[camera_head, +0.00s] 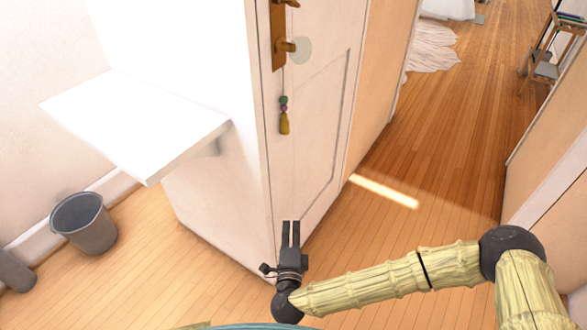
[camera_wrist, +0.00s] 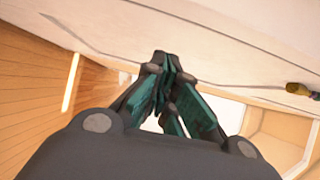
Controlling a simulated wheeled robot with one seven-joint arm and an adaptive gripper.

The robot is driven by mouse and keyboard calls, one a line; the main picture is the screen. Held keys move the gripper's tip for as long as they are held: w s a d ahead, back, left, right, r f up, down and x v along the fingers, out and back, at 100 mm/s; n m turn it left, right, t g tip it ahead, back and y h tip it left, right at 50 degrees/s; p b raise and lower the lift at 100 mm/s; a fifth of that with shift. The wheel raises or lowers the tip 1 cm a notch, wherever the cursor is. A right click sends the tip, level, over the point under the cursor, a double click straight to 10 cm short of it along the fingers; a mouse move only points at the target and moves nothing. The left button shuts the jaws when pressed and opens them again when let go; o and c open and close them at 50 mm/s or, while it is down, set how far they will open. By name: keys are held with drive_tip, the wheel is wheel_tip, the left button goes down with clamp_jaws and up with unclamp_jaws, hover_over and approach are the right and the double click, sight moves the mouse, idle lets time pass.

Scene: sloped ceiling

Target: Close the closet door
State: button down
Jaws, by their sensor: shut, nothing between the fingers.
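The closet door (camera_head: 320,105) is a pale panelled door, standing upright at the middle of the head view. It has a brass handle plate with a knob (camera_head: 285,46), and a yellow tassel (camera_head: 284,122) hangs below it. I cannot tell how far the door stands from its frame. My gripper (camera_head: 291,225) is shut and empty, near the lower left part of the door face. In the wrist view the fingertips (camera_wrist: 162,58) are close to the pale door surface (camera_wrist: 200,30); contact cannot be told. The tassel (camera_wrist: 298,89) shows there at the right.
A white shelf (camera_head: 130,115) juts out left of the door. A grey bucket (camera_head: 84,223) stands on the floor below it. The wooden floor (camera_head: 440,150) is open to the right, toward a hallway. A small rack (camera_head: 550,55) stands at the far right.

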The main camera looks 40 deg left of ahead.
drive_tip(key=shift+w+d, duration=0.1)
drive_tip(key=shift+w, duration=0.05)
idle(0.3)
drive_tip(key=s+d+p, duration=0.1)
drive_tip(key=s+p, duration=0.1)
drive_tip(key=s, duration=0.7)
drive_tip(key=shift+s+d+p, duration=0.15)
drive_tip(key=shift+d+p, duration=0.15)
drive_tip(key=shift+d, duration=0.1)
